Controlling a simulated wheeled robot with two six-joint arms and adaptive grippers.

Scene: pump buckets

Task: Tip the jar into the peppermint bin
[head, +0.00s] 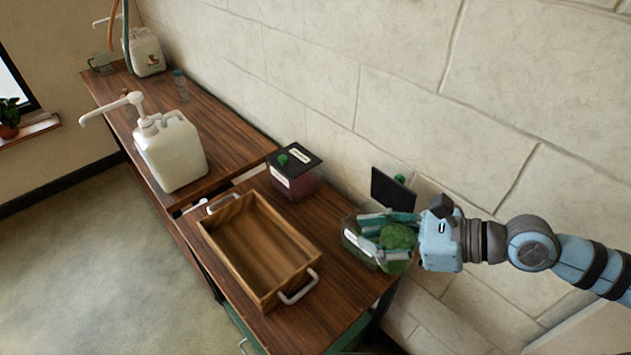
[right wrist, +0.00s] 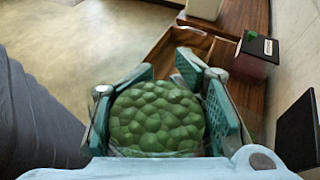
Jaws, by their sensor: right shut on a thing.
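My right gripper (head: 378,232) reaches in from the right, its fingers closed around the jar (head: 398,238), which shows a bumpy green, rounded surface. In the right wrist view the jar (right wrist: 157,118) fills the space between the two teal fingers. Its walls and mouth are hard to make out. Below and just left of it in the head view is a clear bin (head: 352,236) with a pale label, partly hidden by the gripper. A dark raised lid (head: 393,188) stands behind it. I cannot tell how far the jar is tilted. My left gripper is not in view.
A closed dark-lidded bin (head: 293,178) with reddish contents stands by the wall. An empty wooden tray (head: 228,248) with metal handles lies left of the bins. A white pump bucket (head: 172,155) stands farther along the counter. The wall runs close behind.

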